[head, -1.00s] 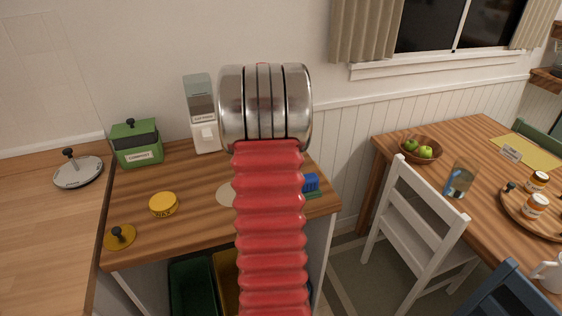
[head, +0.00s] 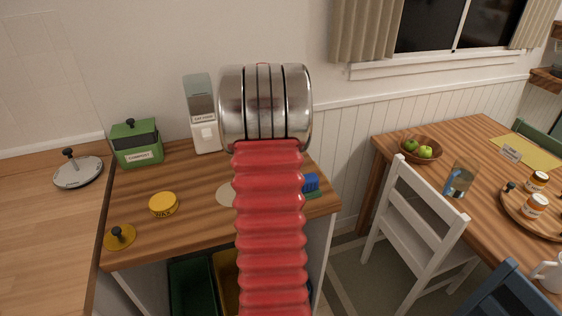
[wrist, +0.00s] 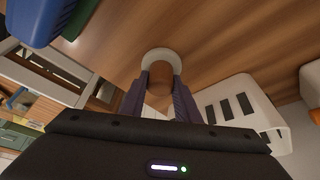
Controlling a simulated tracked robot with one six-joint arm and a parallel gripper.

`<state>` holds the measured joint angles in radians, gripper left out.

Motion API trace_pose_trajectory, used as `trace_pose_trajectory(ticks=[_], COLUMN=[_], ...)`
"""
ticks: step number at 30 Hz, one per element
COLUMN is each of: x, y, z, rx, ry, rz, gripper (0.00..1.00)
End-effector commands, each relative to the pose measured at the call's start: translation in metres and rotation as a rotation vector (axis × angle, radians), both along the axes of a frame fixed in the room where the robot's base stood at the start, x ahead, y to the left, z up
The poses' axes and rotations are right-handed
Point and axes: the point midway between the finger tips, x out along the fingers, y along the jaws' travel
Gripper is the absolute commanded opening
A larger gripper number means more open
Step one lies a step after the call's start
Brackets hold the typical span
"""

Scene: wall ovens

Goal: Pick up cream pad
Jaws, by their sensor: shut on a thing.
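The cream pad (head: 225,194) lies on the wooden counter in the head view, its right part hidden behind my arm. In the wrist view a pale curved edge of the pad (wrist: 162,53) shows just past the fingertips. My gripper (wrist: 161,78) has one finger on each side of a brown rounded shape in front of that edge. The jaws are closed on the pad, but the exact contact is hard to make out. The gripper is hidden in the head view.
A yellow wax tin (head: 163,204), a yellow knobbed disc (head: 120,238), a green compost box (head: 137,143) and a white dispenser (head: 202,118) stand left of my arm. A blue item (head: 311,183) is close on the right. Bins (head: 193,286) stand below the counter.

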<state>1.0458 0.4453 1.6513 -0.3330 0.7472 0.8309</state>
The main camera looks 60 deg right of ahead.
Motion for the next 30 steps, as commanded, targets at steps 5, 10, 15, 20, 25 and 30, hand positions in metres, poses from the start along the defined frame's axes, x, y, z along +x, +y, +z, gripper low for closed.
trace_pose_trajectory(ticks=[5,10,15,20,25,30], x=[0.0,0.0,0.0,0.0,0.001,0.0], y=[0.0,0.0,0.0,-0.001,0.0,0.0], z=[-0.001,-0.001,0.003,0.018,0.046,0.076], rx=[0.001,0.001,0.0,-0.002,-0.002,-0.002], ry=[0.001,0.001,0.0,-0.001,-0.001,-0.001], rz=[0.0,0.0,0.0,-0.001,-0.001,0.0], gripper=[0.08,0.06,0.06,0.06,0.06,0.06])
